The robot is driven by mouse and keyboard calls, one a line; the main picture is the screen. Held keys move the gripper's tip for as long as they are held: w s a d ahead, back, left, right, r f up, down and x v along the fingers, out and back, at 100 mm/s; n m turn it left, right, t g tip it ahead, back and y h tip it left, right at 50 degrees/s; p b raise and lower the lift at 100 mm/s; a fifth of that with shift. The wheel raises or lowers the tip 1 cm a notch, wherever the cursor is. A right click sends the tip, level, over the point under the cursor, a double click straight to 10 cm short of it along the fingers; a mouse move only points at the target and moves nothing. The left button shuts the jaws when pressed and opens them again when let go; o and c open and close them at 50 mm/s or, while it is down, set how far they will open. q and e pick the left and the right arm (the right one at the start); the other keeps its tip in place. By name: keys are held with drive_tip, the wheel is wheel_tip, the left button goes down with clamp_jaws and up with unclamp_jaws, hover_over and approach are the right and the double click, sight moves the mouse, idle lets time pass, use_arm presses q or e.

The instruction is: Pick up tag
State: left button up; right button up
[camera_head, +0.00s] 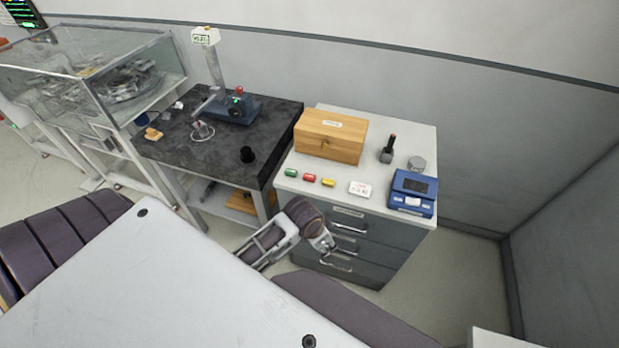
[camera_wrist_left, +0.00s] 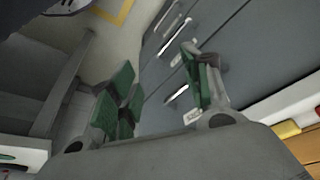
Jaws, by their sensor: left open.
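Several small items lie in a row on the light top of a grey drawer cabinet (camera_head: 408,140): a green one (camera_head: 291,172), a red one (camera_head: 309,178), a yellow one (camera_head: 328,182) and a flat white card (camera_head: 360,188). I cannot tell for sure which is the tag. My left gripper (camera_head: 328,246) is in front of the cabinet's drawers, below the top's front edge and apart from these items. In the left wrist view my left gripper (camera_wrist_left: 162,88) is open and empty, with drawer handles beyond it. The yellow item (camera_wrist_left: 288,130) shows at the right edge there. My right gripper is not visible.
A wooden box (camera_head: 330,135), a dark upright tool (camera_head: 388,150), a grey round piece (camera_head: 416,163) and a blue device (camera_head: 413,192) stand on the cabinet. A black table (camera_head: 190,150) with a stand adjoins on the left. A wall (camera_head: 480,120) rises behind.

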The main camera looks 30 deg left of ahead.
use_arm(q)
drive_tip(key=w+d+r+m, duration=0.2)
drive_tip(key=w+r+m, duration=0.2)
drive_tip(key=r, duration=0.2)
wheel_tip(320, 180, up, 14)
drive_tip(key=m+g+y, duration=0.1)
drive_tip(key=m+g, duration=0.2)
drive_tip(key=m, duration=0.3)
hover_over(307, 175)
drive_tip(key=shift+f, duration=0.15)
drive_tip(key=shift+s+f, duration=0.1)
drive_tip(key=shift+f, duration=0.05)
drive_tip(key=shift+m, duration=0.3)
wheel_tip(307, 175, down, 7)
drive_tip(key=shift+f+p, duration=0.2)
drive_tip(key=shift+p, duration=0.1)
drive_tip(key=shift+f, duration=0.45)
